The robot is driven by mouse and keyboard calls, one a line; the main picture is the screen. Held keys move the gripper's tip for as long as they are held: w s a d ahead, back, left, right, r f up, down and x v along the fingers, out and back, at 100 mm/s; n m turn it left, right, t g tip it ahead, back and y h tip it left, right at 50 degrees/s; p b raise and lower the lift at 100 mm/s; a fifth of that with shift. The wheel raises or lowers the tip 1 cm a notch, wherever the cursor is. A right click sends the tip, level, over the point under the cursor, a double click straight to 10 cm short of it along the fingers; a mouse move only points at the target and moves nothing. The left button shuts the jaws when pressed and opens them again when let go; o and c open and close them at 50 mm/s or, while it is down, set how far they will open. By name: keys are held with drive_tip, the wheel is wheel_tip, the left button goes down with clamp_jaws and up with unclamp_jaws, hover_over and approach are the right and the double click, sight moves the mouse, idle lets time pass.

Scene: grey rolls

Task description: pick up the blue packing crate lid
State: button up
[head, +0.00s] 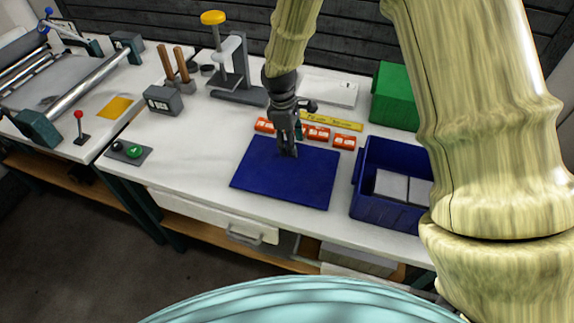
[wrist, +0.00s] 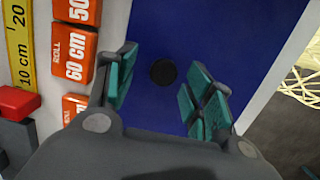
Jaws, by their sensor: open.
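The blue packing crate lid (head: 285,178) lies flat on the white bench, a dark blue rectangle. In the wrist view the lid (wrist: 225,30) fills the middle, with a round black knob (wrist: 163,72) on it. My gripper (head: 290,152) is over the back part of the lid. In the wrist view my gripper (wrist: 163,95) is open, its teal-padded fingers on either side of the knob with space around it. The knob is hidden behind my gripper in the head view. I cannot tell how high the fingertips are above the lid.
A blue crate (head: 390,213) holding pale blocks stands right of the lid. Orange labelled blocks (head: 343,142) and a yellow ruler (head: 335,122) lie behind it. A green box (head: 396,95) stands at the back right. Bench left of the lid (head: 195,150) is clear.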

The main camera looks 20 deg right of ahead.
drive_tip(key=shift+s+d+f, duration=0.1)
drive_tip(key=shift+s+f, duration=0.4)
drive_tip(key=shift+f, duration=0.05)
drive_tip(key=shift+w+f, duration=0.35)
drive_tip(key=shift+f, duration=0.3)
drive_tip(key=shift+s+r, duration=0.15)
drive_tip(key=shift+c, duration=1)
drive_tip(key=c, duration=0.7)
clamp_jaws()
